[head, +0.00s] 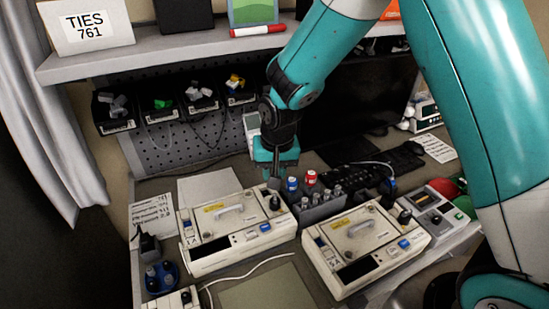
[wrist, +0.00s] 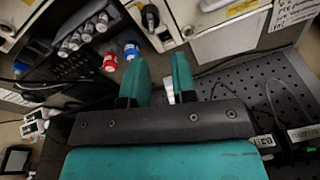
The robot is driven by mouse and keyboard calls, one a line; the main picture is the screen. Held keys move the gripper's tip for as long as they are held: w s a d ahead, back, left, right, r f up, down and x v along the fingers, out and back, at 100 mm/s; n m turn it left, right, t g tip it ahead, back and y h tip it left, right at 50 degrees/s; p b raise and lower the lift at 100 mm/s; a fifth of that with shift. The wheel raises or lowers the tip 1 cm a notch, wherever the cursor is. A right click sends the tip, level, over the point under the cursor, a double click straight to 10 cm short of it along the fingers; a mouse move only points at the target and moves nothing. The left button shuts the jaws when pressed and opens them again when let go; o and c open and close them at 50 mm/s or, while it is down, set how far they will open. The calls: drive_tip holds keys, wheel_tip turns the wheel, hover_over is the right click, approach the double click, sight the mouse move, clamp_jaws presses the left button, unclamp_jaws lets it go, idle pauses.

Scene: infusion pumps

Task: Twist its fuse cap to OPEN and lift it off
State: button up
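Two cream infusion pumps sit on the bench: a left pump (head: 226,254) and a right pump (head: 350,278). Each has a black knob-like cap near its right rear corner, the left pump's cap (head: 275,203) and the right pump's cap (head: 405,216). I cannot read any OPEN marking. My gripper (head: 277,172) is above and behind the left pump's cap, apart from it. In the wrist view my gripper (wrist: 162,75) has its two teal fingers spread with nothing between them. A black cap (wrist: 150,16) on a pump shows beyond the fingertips.
A dark rack (head: 320,207) with several grey-topped pieces stands between the pumps. A blue cap (head: 292,184) and a red cap (head: 311,178) stand just behind it, close to my gripper. A keyboard (head: 352,179) lies behind to the right. Bins (head: 113,112) hang on the pegboard.

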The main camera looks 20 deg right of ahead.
sight(275, 197)
drive_tip(key=shift+m+h, duration=0.5)
drive_tip(key=shift+m, duration=0.2)
drive_tip(key=w+f, duration=0.1)
drive_tip(key=f, duration=0.1)
drive_tip(key=w+d+f+p, duration=0.1)
drive_tip(key=f, duration=0.1)
drive_tip(key=shift+w+d, duration=0.2)
drive_tip(key=shift+w, duration=0.2)
wheel_tip(275, 197, down, 8)
drive_tip(key=b, duration=0.5)
drive_tip(key=shift+r+b, duration=0.2)
drive_tip(key=shift+b, duration=0.1)
drive_tip(key=shift+c, duration=0.4)
clamp_jaws()
